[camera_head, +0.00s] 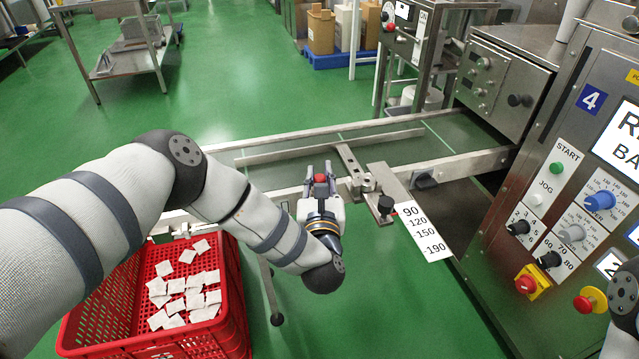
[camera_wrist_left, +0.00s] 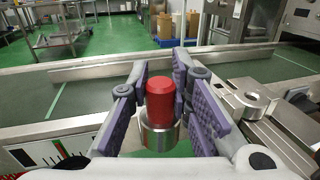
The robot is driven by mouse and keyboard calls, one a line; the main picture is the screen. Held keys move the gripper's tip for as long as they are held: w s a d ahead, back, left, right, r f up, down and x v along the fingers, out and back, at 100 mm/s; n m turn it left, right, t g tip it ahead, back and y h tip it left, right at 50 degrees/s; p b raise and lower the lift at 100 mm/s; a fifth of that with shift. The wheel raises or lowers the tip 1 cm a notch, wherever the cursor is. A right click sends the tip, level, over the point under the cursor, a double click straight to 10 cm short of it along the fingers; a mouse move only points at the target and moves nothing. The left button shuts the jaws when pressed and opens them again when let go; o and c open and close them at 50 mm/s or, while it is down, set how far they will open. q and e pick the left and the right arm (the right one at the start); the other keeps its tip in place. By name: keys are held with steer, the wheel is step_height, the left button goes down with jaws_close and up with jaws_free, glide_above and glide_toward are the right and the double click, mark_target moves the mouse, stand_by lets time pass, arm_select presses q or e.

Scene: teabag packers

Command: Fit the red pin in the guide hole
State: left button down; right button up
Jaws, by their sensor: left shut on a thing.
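The red pin (camera_head: 320,180) sits between the fingers of my left gripper (camera_head: 319,174), in front of the conveyor's near rail. In the left wrist view the red pin (camera_wrist_left: 160,99) has a red rounded top and a metal collar below. The purple-padded fingers of my left gripper (camera_wrist_left: 172,95) are on either side of it and shut on it. A metal block with a round hole (camera_wrist_left: 252,95), likely the guide hole, lies to the right of the pin, apart from it. It shows on the rail bracket (camera_head: 362,184) in the head view. My right gripper is not in view.
The conveyor (camera_head: 400,150) runs behind the gripper. A machine panel (camera_head: 575,190) stands at the right. A red crate (camera_head: 235,300) of teabags stands at lower left.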

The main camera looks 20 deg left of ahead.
mark_target(319, 176)
arm_select(q)
step_height(319, 176, up, 10)
steer(key=shift+r+p, duration=0.1)
steer(key=shift+p, duration=0.65)
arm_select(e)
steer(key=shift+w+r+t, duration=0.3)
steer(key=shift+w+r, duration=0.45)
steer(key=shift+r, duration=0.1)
